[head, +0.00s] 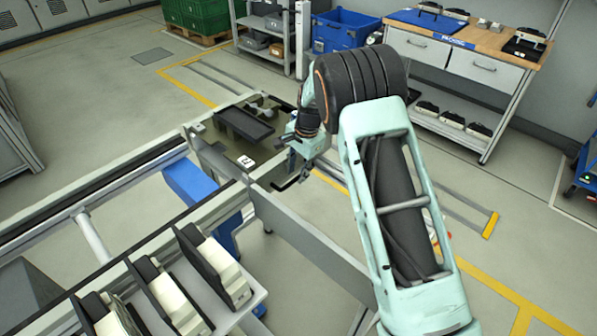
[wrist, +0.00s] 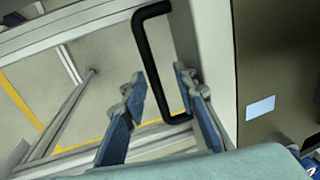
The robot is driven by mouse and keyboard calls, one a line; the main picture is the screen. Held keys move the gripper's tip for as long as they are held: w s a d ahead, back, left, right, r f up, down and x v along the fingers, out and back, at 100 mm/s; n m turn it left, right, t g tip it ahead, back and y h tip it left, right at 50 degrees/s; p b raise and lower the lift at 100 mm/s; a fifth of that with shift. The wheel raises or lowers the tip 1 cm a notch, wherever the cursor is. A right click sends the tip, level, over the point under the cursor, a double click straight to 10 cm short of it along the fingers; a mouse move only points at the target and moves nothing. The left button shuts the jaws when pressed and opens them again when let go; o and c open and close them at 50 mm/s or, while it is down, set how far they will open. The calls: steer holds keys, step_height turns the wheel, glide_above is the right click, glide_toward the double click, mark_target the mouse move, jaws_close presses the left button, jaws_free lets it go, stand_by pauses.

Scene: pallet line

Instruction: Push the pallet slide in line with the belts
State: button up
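The pallet slide (head: 223,140) is a dark metal plate beyond the end of the belt frame, carrying a black tray (head: 243,125) and a white label (head: 245,161). In the wrist view the slide's plate (wrist: 268,62) fills the right side, with its label (wrist: 260,108) visible. A black bar handle (wrist: 152,62) sticks out from the slide's side. My gripper (wrist: 158,78) is open, with the handle's bar appearing between its two fingers; I cannot tell whether they touch it. In the head view my gripper (head: 300,150) is at the slide's right edge, partly hidden by my arm.
The belt frame (head: 105,190) runs to the lower left, with black and cream parts (head: 213,268) on a near shelf. A grey rail (head: 310,240) runs toward the lower right. A workbench (head: 460,50) and blue bin (head: 343,28) stand behind. Floor left is open.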

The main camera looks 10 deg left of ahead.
steer(key=shift+d, duration=0.15)
step_height(320, 180, up, 12)
steer(key=s+d, duration=0.1)
steer(key=shift+s+d, duration=0.2)
steer(key=shift+d, duration=0.15)
stand_by(0.4)
